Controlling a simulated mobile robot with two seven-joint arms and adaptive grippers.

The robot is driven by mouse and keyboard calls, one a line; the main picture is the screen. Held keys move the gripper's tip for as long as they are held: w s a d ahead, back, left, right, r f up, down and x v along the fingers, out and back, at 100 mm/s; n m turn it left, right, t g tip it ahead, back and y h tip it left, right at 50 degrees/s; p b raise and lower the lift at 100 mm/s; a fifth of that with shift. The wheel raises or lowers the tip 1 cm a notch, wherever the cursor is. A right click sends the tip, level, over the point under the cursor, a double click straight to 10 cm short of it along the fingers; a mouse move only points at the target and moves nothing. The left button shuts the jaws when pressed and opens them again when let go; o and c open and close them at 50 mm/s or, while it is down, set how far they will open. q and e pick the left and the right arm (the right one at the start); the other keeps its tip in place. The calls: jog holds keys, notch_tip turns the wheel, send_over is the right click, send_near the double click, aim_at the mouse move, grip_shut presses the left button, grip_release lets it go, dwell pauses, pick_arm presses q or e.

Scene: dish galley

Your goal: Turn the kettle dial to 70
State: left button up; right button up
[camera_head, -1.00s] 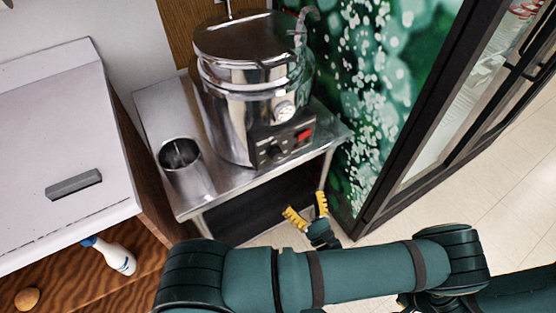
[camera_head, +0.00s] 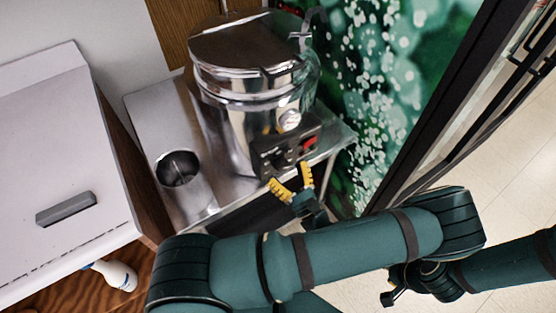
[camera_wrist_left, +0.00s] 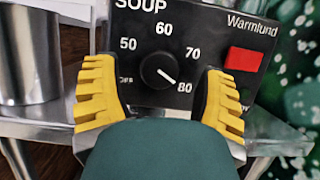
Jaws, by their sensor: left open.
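The kettle (camera_head: 222,120) is a large shiny steel pot with a lid on a steel table. Its black control panel (camera_head: 262,160) faces me. In the left wrist view the round black kettle dial (camera_wrist_left: 160,70) has a white mark pointing lower right, at 80. Numbers 50, 60, 70 and 80 surround it. My left gripper (camera_head: 289,175) is open just in front of the panel, its yellow fingers empty. In the wrist view its fingers appear either side of the dial; contact cannot be told.
A red switch (camera_wrist_left: 245,59) sits right of the dial. A steel canister (camera_head: 182,180) stands left of the kettle on the steel table (camera_head: 150,110). A white cabinet unit (camera_head: 60,150) is at left. A dark-framed glass door (camera_head: 440,110) is at right.

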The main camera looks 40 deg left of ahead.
pick_arm(q)
jog(key=shift+x, duration=0.8)
jog(key=shift+d, duration=0.1)
jog(key=c, duration=1.2)
jog(key=shift+r, duration=0.1)
